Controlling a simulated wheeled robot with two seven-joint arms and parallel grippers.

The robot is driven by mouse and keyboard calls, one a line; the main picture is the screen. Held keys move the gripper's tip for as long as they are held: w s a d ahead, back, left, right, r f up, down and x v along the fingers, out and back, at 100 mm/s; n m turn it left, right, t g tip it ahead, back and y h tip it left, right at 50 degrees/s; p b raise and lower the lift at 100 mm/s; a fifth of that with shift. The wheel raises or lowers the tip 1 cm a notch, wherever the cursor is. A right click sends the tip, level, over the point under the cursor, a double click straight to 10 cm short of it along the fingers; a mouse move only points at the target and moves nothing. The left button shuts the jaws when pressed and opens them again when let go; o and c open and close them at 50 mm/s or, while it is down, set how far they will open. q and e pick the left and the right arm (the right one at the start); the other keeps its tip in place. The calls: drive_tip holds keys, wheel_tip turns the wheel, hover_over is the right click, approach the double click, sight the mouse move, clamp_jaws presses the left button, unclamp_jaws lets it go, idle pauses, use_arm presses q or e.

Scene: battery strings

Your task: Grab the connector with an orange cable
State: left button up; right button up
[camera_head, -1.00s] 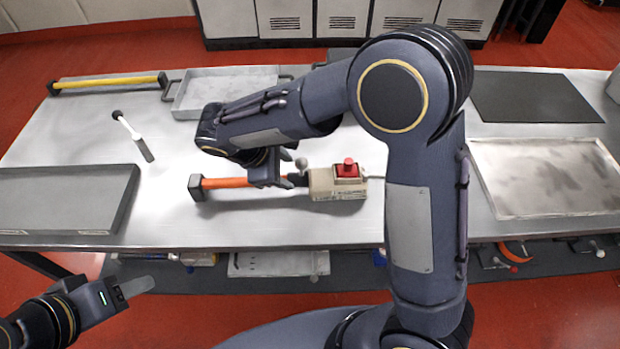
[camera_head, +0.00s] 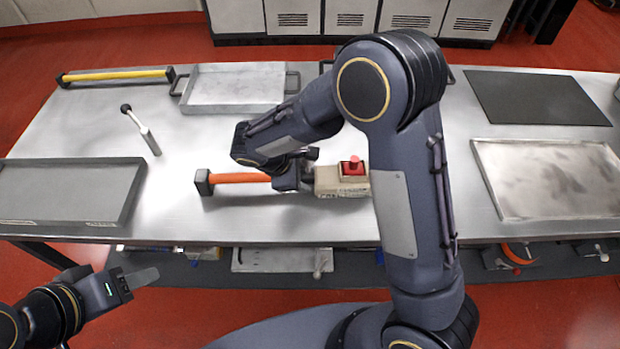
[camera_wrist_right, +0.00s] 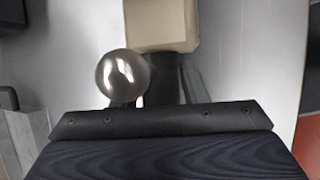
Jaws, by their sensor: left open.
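The connector is a beige block with a red button (camera_head: 345,180) on top. An orange cable (camera_head: 240,178) runs from it to the left, ending in a dark block on the table. My right gripper (camera_head: 306,183) is down at the dark neck between cable and block. In the right wrist view, the beige block (camera_wrist_right: 160,24), the dark neck (camera_wrist_right: 165,80) and a shiny metal ball (camera_wrist_right: 123,75) lie just ahead of the gripper. A grey finger shows right of the neck; I cannot tell whether the jaws grip it. My left gripper (camera_head: 145,277) is open and empty, in front of the table.
A grey tray (camera_head: 128,215) is at the table's left, a metal tray (camera_head: 185,108) and a yellow bar (camera_head: 115,76) at the back. A white-handled tool (camera_head: 143,130) lies nearby. A framed plate (camera_head: 490,180) and a dark mat (camera_head: 535,97) are at right.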

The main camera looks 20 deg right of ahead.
clamp_jaws()
drive_tip(key=shift+r, duration=0.25)
